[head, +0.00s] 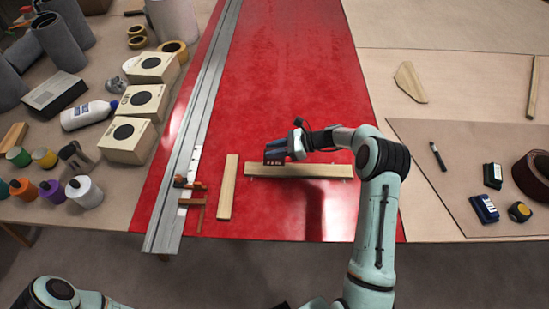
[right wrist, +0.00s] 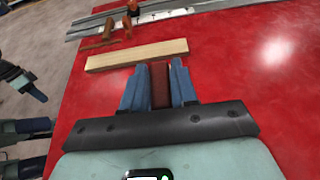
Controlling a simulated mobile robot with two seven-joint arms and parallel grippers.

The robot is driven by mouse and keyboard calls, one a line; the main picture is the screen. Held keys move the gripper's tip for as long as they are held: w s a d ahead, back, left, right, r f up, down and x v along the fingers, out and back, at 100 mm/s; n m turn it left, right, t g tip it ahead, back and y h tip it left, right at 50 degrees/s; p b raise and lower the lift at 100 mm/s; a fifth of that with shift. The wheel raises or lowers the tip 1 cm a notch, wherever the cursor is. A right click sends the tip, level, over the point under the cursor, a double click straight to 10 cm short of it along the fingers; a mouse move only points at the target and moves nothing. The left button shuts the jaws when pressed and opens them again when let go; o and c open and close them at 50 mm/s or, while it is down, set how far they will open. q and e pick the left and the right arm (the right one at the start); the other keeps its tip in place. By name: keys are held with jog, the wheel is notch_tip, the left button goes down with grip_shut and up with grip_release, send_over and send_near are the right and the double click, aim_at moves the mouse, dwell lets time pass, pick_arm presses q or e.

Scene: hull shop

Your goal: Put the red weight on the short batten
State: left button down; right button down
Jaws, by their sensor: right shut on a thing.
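My right gripper (head: 287,151) is shut on the red weight (head: 274,157), a small dark red block with pale lettering. The weight also shows between the blue fingers in the right wrist view (right wrist: 160,84). In the head view it overlaps the back edge of the long batten (head: 310,171); its height above the panel is hard to tell. The short batten (head: 228,188) lies to its left, turned crosswise to the long one, with its top bare. It appears ahead of the fingers in the right wrist view (right wrist: 137,54).
The battens lie on a glossy red panel (head: 290,80). A metal rail (head: 195,120) and an orange clamp (head: 192,190) stand left of the short batten. Boxes (head: 125,140), bottles and rolls crowd the left; a marker (head: 438,156) and small items lie right.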

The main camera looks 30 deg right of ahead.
jog(key=shift+w+f, duration=0.1)
jog(key=shift+f, duration=2.2)
jog(key=shift+f, duration=0.1)
jog(key=c, duration=0.9)
grip_release()
jog(key=shift+f, duration=0.15)
jog(key=shift+r, duration=0.25)
jog(key=v, duration=1.2)
jog(key=shift+b, duration=0.35)
jog(key=shift+f, duration=0.1)
